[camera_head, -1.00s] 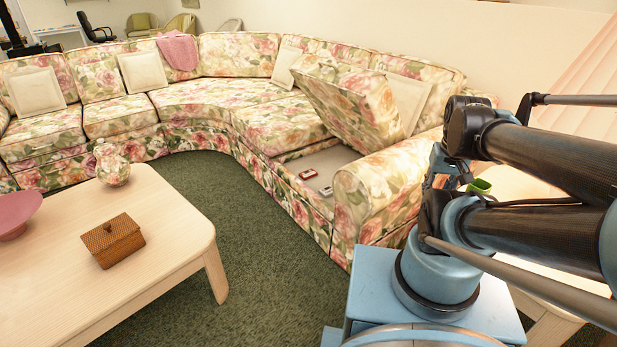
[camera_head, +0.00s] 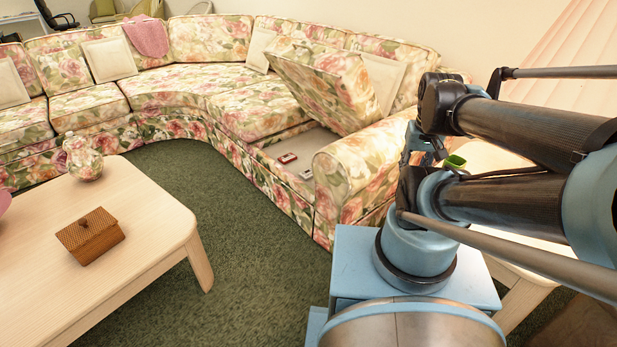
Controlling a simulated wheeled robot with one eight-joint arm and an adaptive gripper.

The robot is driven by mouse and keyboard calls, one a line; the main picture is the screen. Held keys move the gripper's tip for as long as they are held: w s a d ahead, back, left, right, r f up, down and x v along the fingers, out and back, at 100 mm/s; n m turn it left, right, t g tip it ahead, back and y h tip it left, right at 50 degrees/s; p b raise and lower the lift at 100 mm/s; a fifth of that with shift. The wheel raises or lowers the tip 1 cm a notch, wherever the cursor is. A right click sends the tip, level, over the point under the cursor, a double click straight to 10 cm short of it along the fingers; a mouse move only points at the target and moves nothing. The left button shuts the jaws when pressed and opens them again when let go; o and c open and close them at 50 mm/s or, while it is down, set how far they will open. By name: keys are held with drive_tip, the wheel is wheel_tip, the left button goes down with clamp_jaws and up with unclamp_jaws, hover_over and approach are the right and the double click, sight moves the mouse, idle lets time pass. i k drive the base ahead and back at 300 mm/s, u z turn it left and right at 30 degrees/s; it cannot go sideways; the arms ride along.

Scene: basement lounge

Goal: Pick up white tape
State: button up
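Two small flat objects lie on the bare sofa base under a raised seat cushion. One is red (camera_head: 288,158). The other is whitish-grey, apparently the white tape (camera_head: 306,174), near the sofa's right armrest. It is small, and its details cannot be made out. My arm is folded at the right of the view, with its wrist above and to the right of the armrest. I can make out no gripper fingers; my arm's end is hidden among its links.
The floral sofa (camera_head: 230,85) curves across the back, with its raised cushion (camera_head: 325,85) leaning back. A pale wooden table (camera_head: 150,215) at left carries a wicker box (camera_head: 90,236) and a glass jar (camera_head: 83,158). Green carpet (camera_head: 255,270) between table and sofa is clear.

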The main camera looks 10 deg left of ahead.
sight(306, 175)
drive_tip(key=k, duration=1.15)
drive_tip(key=u, duration=0.75)
drive_tip(key=i, duration=1.45)
drive_tip(key=z, duration=0.35)
